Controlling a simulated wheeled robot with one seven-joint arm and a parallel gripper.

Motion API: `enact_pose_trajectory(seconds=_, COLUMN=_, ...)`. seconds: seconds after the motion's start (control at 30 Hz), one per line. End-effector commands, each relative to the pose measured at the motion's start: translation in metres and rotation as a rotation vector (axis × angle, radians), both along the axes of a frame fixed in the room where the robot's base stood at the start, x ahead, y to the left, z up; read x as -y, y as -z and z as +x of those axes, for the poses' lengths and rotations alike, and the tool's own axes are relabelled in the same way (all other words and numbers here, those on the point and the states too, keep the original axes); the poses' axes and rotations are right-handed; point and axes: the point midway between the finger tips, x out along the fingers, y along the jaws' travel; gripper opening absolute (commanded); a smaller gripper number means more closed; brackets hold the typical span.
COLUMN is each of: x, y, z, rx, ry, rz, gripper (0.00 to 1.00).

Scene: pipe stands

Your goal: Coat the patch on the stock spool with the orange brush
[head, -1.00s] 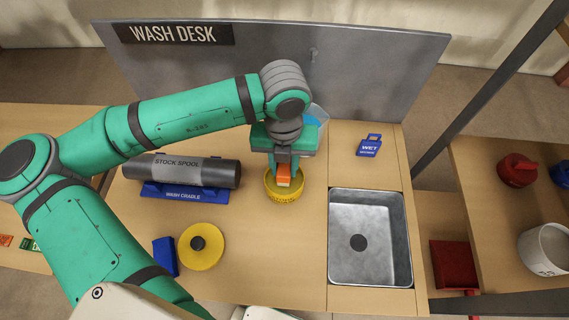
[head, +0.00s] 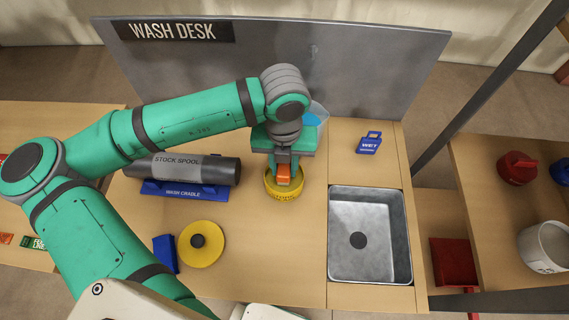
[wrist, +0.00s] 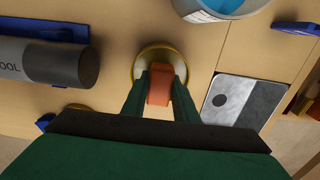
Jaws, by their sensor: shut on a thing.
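The stock spool (head: 218,170), a dark grey cylinder with a lighter label band, lies in the blue wash cradle (head: 184,190) left of my gripper. Part of it also shows at the left of the wrist view (wrist: 84,66). No patch can be made out on it. My gripper (head: 283,170) is shut on the orange brush (head: 284,181), which points down into a round yellow tub (head: 285,194). The wrist view shows the orange brush (wrist: 160,85) between the fingers, over the tub (wrist: 146,61). The bristles are hidden, so I cannot tell how deep they reach.
A yellow lid (head: 214,247) with a black knob and a blue block (head: 165,254) lie in front. A metal sink (head: 395,240) is at the right, with a blue WET tag (head: 370,144) behind it. A pail of blue liquid (wrist: 216,7) stands behind my gripper.

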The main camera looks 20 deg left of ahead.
Motion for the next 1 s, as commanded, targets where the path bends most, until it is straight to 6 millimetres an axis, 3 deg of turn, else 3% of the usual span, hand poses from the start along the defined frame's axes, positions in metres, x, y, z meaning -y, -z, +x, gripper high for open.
enact_pose_trajectory(seconds=0.3, x=0.0001, y=0.0043, z=-0.0002, rx=-0.001, ry=0.000, rz=0.000, gripper=0.08)
enact_pose_trajectory(seconds=0.33, x=0.0000, y=0.0043, z=-0.0002, rx=-0.001, ry=0.000, rz=0.000, gripper=0.31)
enact_pose_trajectory(seconds=0.4, x=-0.0001, y=0.0042, z=-0.0001, rx=-0.001, ry=0.000, rz=0.000, gripper=0.48)
enact_pose_trajectory(seconds=0.6, x=-0.0001, y=0.0041, z=-0.0001, rx=-0.001, ry=0.000, rz=0.000, gripper=0.48)
enact_pose_trajectory(seconds=0.7, x=-0.0001, y=0.0041, z=-0.0001, rx=-0.001, ry=0.000, rz=0.000, gripper=0.34)
enact_pose_trajectory(seconds=1.0, x=-0.0001, y=0.0041, z=-0.0001, rx=-0.001, ry=0.000, rz=0.000, gripper=0.34)
